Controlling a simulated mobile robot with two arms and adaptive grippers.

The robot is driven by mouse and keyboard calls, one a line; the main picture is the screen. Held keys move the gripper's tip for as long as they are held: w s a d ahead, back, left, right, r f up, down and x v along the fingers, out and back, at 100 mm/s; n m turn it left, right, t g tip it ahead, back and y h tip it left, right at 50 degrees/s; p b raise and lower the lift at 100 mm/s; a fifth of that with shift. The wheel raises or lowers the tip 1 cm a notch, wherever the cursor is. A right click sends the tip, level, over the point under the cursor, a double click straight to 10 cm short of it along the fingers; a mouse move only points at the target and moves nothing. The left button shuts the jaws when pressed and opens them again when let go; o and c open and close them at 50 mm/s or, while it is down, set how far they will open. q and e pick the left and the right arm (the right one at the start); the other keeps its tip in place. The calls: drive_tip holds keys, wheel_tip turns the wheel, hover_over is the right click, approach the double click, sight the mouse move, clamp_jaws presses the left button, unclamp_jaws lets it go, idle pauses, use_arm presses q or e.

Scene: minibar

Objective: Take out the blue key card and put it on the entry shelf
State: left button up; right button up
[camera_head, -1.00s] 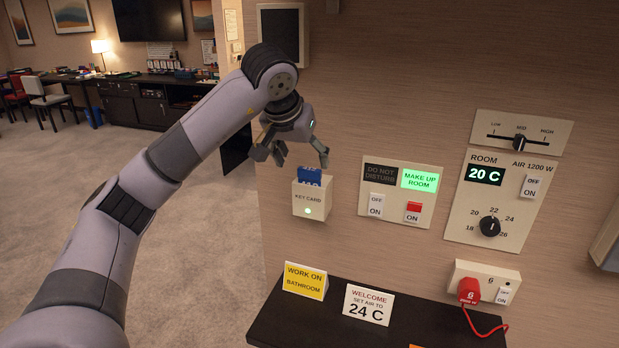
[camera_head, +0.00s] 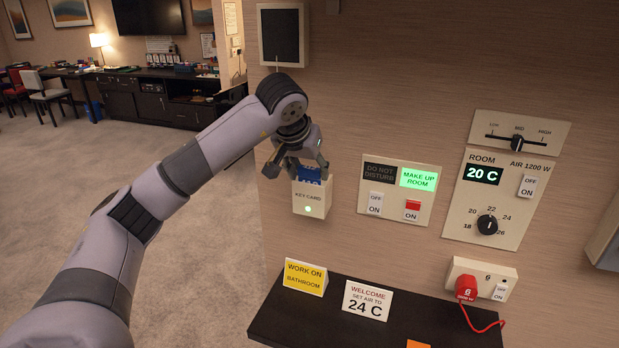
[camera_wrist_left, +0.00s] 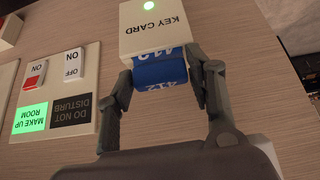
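The blue key card (camera_head: 311,174), marked 412, stands in the white key card holder (camera_head: 309,201) on the wall, its upper part showing. The holder's green light is on. My left gripper (camera_head: 298,173) is at the top of the card. In the left wrist view its fingers (camera_wrist_left: 160,85) are spread on either side of the blue card (camera_wrist_left: 160,72), at the mouth of the holder (camera_wrist_left: 155,22). The fingers look open, with a small gap on at least one side. The dark entry shelf (camera_head: 345,329) is below the holder. My right gripper is not in view.
On the shelf stand a yellow sign (camera_head: 305,277) and a white welcome sign (camera_head: 367,301); an orange item (camera_head: 418,344) shows at the bottom edge. A switch panel (camera_head: 400,192) is right of the holder. A red plug (camera_head: 467,288) with a cord hangs at the shelf's right.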

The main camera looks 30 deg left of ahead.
use_arm(q)
drive_tip(key=c, duration=0.4)
